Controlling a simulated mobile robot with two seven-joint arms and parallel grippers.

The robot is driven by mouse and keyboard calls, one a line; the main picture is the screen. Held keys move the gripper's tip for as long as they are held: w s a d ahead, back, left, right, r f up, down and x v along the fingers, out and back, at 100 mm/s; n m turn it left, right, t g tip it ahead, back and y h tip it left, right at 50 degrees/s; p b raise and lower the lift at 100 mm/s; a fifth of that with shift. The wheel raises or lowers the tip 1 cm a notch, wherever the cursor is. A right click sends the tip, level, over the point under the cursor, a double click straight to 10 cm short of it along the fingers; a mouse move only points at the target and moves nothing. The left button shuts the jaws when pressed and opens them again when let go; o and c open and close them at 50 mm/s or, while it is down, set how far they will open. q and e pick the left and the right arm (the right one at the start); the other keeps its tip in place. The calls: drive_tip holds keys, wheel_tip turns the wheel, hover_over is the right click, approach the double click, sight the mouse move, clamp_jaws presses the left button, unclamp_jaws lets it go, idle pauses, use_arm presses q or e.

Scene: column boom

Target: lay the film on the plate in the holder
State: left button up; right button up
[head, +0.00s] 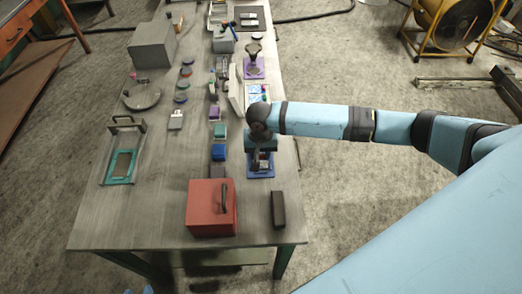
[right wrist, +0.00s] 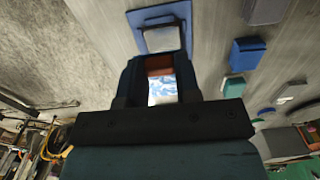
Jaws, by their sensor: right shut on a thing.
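My right gripper (head: 262,158) is over the blue holder (head: 261,175) near the front of the table. In the right wrist view its two dark fingers (right wrist: 160,82) are shut on a small piece with an orange-brown band and a blue-and-white patterned part, which I take to be the film (right wrist: 160,72). The blue holder also shows there (right wrist: 139,18), just beyond the fingertips, with a pale grey plate (right wrist: 163,38) in it. The film looks apart from the plate, but the exact gap is hard to tell. My left gripper is not in view.
A red box with a handle (head: 211,212) and a dark block (head: 278,209) stand in front of the holder. Blue and teal blocks (head: 219,152) line its left side. A teal frame (head: 121,181) lies farther left.

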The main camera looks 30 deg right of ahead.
sight(261, 172)
drive_tip(key=shift+f+b, duration=1.35)
drive_tip(key=shift+b, duration=0.05)
drive_tip(key=shift+f+b, duration=0.75)
drive_tip(key=shift+b, duration=0.2)
drive_tip(key=shift+f+b, duration=0.65)
drive_tip(key=shift+b, duration=0.2)
drive_tip(key=shift+f, duration=0.9)
drive_tip(key=shift+p, duration=0.75)
drive_tip(key=shift+f+p, duration=0.15)
drive_tip(key=shift+p, duration=0.45)
